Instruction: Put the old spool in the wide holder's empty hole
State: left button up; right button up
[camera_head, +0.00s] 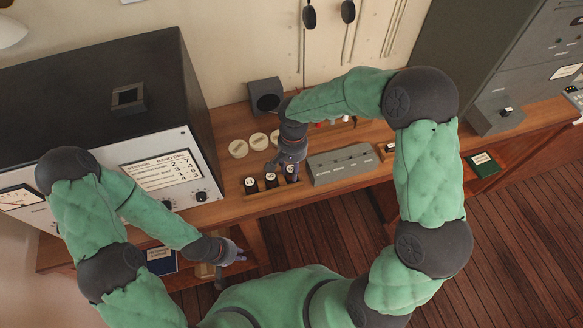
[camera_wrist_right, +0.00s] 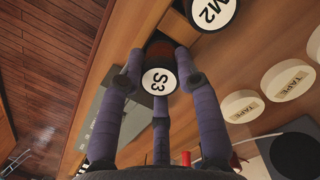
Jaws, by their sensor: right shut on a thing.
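My right gripper (camera_head: 290,170) is shut on a dark spool with a white S3 label (camera_wrist_right: 159,80), at the desk's front edge. In the right wrist view the right gripper's fingers (camera_wrist_right: 160,88) close around the spool, and a dark reddish patch shows just beyond it; I cannot tell whether the spool touches the holder. The wooden holder (camera_head: 262,204) lies along the front edge with black, white-topped spools (camera_head: 250,183) in it. An M2 spool (camera_wrist_right: 208,12) stands beside the gripped one in the wrist view. My left gripper (camera_head: 232,257) hangs open and empty in front of the desk.
Several cream tape rolls (camera_head: 238,148) lie behind the holder, with a dark speaker box (camera_head: 265,95) further back. A grey switch panel (camera_head: 342,163) stands close to the right. A large radio cabinet (camera_head: 160,170) is on the left.

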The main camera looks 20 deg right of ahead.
jog(key=shift+f+b, duration=0.55)
jog(key=shift+f, duration=0.05)
grip_shut()
dwell(1.5)
jog(key=o, duration=1.2)
grip_release()
jog(key=r, duration=0.4)
jog(key=w+r, duration=0.1)
jog(key=r, duration=0.7)
jog(key=shift+w+d, duration=0.15)
jog(key=shift+d, duration=0.2)
jog(key=shift+f, duration=0.1)
